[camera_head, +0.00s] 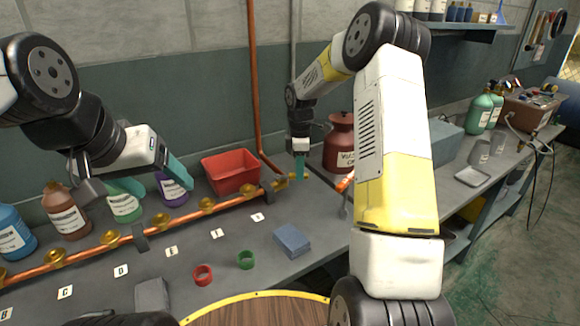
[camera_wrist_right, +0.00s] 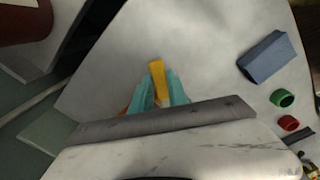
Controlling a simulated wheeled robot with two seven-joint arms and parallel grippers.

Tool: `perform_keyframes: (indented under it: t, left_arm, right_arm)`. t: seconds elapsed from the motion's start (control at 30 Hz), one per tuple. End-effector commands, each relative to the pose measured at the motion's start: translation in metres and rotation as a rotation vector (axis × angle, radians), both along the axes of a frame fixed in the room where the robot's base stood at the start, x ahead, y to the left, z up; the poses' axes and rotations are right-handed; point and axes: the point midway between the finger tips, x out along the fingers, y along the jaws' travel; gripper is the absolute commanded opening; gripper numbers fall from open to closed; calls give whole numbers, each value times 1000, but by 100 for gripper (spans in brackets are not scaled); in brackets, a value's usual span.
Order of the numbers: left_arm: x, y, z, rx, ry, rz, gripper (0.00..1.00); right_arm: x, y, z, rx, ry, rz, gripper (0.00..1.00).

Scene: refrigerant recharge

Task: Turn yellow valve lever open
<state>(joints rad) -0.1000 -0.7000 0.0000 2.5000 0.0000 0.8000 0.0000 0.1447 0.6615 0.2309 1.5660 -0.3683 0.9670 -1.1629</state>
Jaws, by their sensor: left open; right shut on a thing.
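The yellow valve lever (camera_wrist_right: 156,72) sits between the teal fingers of my right gripper (camera_wrist_right: 160,92) in the right wrist view, its end sticking out past them. In the head view my right gripper (camera_head: 300,168) points down at the right end of the copper pipe, beside the yellow valve fitting (camera_head: 281,184). It is shut on the lever; the arm partly hides the area to its right. My left gripper (camera_head: 152,180) is open and empty, its teal fingers spread above the bottles at the left.
A copper pipe (camera_head: 85,255) with several brass valves crosses the bench. A red bin (camera_head: 231,172) stands behind it. A blue block (camera_head: 292,240), a red ring (camera_head: 203,275) and a green ring (camera_head: 246,260) lie in front. A dark red canister (camera_head: 340,140) stands behind the right gripper.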

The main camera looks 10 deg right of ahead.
Motion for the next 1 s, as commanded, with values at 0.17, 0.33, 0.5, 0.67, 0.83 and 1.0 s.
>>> perform_keyframes:
  t: [0.17, 0.33, 0.5, 0.67, 0.83, 1.0]
  left_arm:
    - [0, 0, 0, 0, 0, 0, 72]
    - [0, 0, 0, 0, 0, 0, 72]
    - [0, 0, 0, 0, 0, 0, 72]
    - [0, 0, 0, 0, 0, 0, 72]
    - [0, 0, 0, 0, 0, 0, 72]
    - [0, 0, 0, 0, 0, 0, 72]
  right_arm:
    - [10, -1, 1, 1, -3, 128, 0]
    - [17, -1, 1, 1, -4, 220, 0]
    - [21, -1, 1, 0, -4, 275, 0]
    - [22, 0, 1, 0, -4, 299, 0]
    - [22, 0, 1, 0, -4, 306, 0]
    - [22, 0, 1, 0, -4, 306, 0]
